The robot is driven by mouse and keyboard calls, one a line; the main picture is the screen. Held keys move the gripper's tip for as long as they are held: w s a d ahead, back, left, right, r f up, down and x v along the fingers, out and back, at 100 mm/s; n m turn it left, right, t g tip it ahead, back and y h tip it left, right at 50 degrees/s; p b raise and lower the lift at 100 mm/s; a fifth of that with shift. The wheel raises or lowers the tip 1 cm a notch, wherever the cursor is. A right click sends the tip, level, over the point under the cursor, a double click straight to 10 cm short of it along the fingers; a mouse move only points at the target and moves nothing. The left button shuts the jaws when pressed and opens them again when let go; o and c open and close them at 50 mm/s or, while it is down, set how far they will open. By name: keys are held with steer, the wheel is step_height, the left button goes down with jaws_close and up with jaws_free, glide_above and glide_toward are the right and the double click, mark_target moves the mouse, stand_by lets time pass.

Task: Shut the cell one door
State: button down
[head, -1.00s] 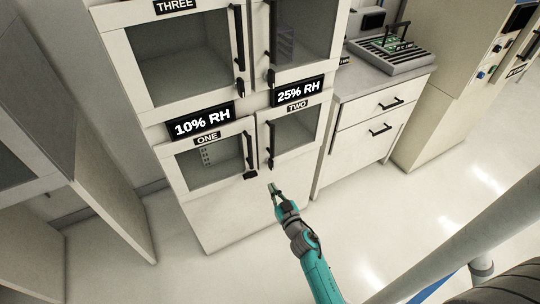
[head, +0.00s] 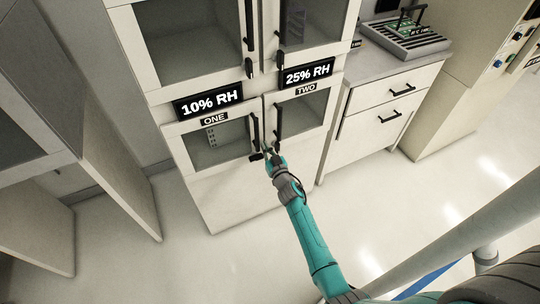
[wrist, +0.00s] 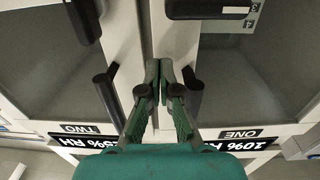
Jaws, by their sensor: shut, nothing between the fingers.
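The cell one door (head: 222,144) is the glazed lower-left door of the white cabinet, under the "ONE" label. It looks flush or nearly flush with the front; I cannot tell whether a small gap remains. Its dark handle (head: 255,130) runs along its right edge, with a dark latch piece at the bottom. My gripper (head: 267,150) is shut and empty at the lower right corner of this door, beside the handle. In the wrist view, which is upside down, the fingertips (wrist: 160,66) are in front of the door's edge; contact is unclear.
The cell two door (head: 300,115) is close on the right, with its own handle (head: 278,120). Upper doors stand above. A drawer unit (head: 385,110) is to the right. A large grey panel (head: 110,180) stands out at the left. The floor in front is clear.

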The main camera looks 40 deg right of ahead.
steer(key=shift+w+d, duration=0.2)
steer(key=shift+w, duration=0.4)
steer(key=shift+w+d, duration=0.25)
steer(key=shift+w, duration=0.45)
